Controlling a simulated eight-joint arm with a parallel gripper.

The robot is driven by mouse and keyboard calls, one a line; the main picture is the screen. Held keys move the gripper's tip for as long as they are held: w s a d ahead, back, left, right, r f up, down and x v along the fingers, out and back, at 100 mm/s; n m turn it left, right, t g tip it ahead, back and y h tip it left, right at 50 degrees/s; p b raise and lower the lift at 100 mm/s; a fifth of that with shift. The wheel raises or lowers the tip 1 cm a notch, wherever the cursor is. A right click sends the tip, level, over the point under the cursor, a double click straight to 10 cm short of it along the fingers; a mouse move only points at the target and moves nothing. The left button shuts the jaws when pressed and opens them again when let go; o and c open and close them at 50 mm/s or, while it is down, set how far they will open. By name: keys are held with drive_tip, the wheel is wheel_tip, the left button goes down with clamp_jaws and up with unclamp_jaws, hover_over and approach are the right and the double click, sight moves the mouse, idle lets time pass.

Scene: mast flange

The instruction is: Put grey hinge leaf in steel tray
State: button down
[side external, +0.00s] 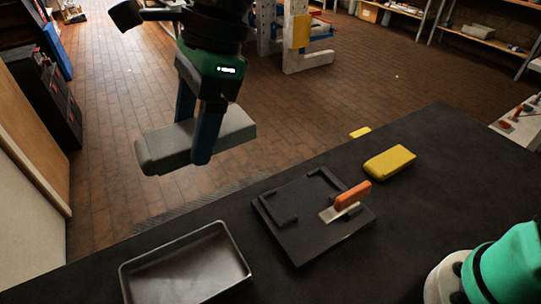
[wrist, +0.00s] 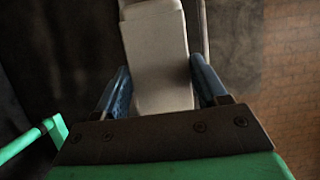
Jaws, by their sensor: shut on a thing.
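The grey hinge leaf (side external: 168,146) is a long pale block with rounded edges. My gripper (side external: 205,150) is shut on it and holds it in the air, up and to the left of the table in the side view. In the wrist view the leaf (wrist: 158,60) lies between the two blue fingers of my gripper (wrist: 160,92). The steel tray (side external: 186,268) is a shallow grey pan on the table at the lower left of the side view. Its visible floor is empty. The leaf is apart from the tray.
A dark fixture plate (side external: 300,235) lies right of the tray, with an orange-handled tool (side external: 350,196) on it. The black table (side external: 440,150) is bare at the right. Shelves stand at the back.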

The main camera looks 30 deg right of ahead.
hover_over(181, 282)
drive_tip(key=d, duration=0.1)
drive_tip(key=f, duration=0.1)
wheel_tip(181, 282, down, 15)
drive_tip(key=shift+f, duration=2.4)
drive_tip(key=shift+f, duration=0.15)
drive_tip(key=shift+c, duration=0.2)
unclamp_jaws()
